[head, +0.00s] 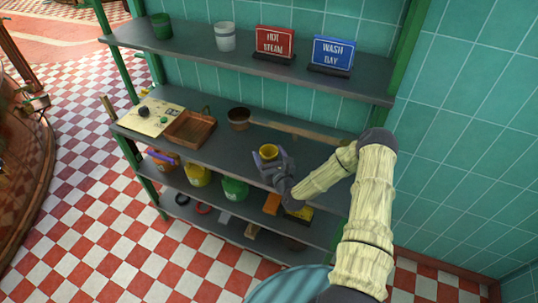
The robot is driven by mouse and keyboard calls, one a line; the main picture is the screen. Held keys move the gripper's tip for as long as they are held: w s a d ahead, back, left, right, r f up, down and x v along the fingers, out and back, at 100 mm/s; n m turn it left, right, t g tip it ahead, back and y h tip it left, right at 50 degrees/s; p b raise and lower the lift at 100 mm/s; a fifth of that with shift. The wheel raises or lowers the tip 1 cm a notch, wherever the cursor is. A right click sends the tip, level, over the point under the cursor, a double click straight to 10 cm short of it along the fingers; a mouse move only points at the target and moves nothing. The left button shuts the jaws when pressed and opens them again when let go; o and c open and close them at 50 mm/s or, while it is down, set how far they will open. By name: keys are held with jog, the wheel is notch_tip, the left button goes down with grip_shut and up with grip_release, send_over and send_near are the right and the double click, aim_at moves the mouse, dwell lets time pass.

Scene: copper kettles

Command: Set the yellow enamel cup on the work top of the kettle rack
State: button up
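Cup and gripper are at the front part of the rack's middle shelf, the work top (218,151). I cannot tell whether the cup's base touches the work top or is a little above it.
On the work top are a brown tray (190,129), a paper sheet (151,117) with small items, a dark-rimmed pot (238,118) and a long wooden piece (300,130). Signs and pots stand on the upper shelf (185,43).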

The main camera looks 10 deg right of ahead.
jog(key=shift+o, duration=0.2)
jog(key=shift+r, duration=0.2)
jog(key=shift+s+d+f, duration=0.1)
jog(key=shift+s+f, duration=0.05)
jog(key=shift+s, duration=0.2)
jog(key=s+b, duration=0.1)
jog(key=s, duration=0.2)
jog(key=s+d, duration=0.1)
jog(key=s, duration=0.3)
jog(key=s+d+b, duration=0.1)
jog(key=s, duration=0.3)
jog(key=shift+s+b, duration=0.1)
jog(key=shift+b, duration=0.2)
jog(key=shift+a, duration=0.1)
